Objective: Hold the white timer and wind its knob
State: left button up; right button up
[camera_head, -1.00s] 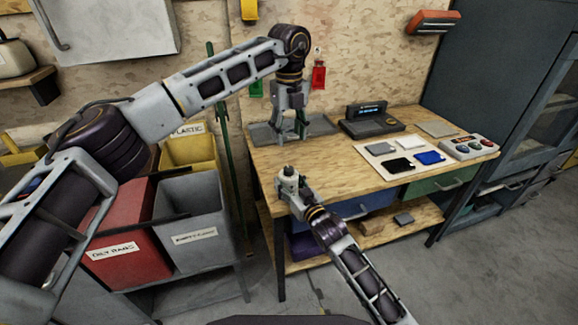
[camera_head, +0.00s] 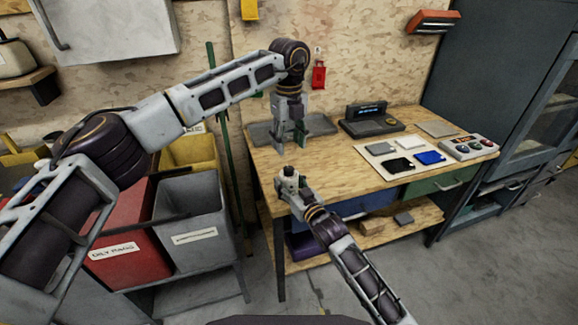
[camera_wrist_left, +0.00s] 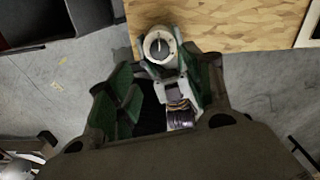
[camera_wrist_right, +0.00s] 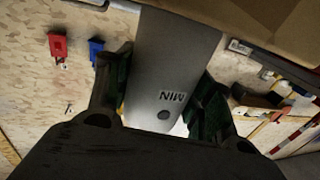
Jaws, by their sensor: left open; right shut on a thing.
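The white timer (camera_head: 288,178) is held upright by my right gripper (camera_head: 284,190), just off the front left corner of the workbench. In the left wrist view, its round face (camera_wrist_left: 159,45) points up with a dark central knob and a pale mark. In the right wrist view, the timer's grey-looking body (camera_wrist_right: 172,60), lettered MIN, sits between the two fingers. My left gripper (camera_head: 290,143) is open and points down above the timer, apart from it. In the left wrist view, the timer shows beyond the space between the green-padded fingers (camera_wrist_left: 165,88).
The wooden workbench (camera_head: 340,165) carries a grey tray (camera_head: 262,133), a digital clock unit (camera_head: 370,120), a white board (camera_head: 385,155) with cards and a button box (camera_head: 470,147). Red (camera_head: 125,245) and grey (camera_head: 190,215) bins stand at the left.

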aim_at(289, 168)
pick_arm(q)
notch_tip(289, 168, down, 9)
jog(key=shift+f, duration=0.1)
dwell(0.4)
jog(key=c, duration=1)
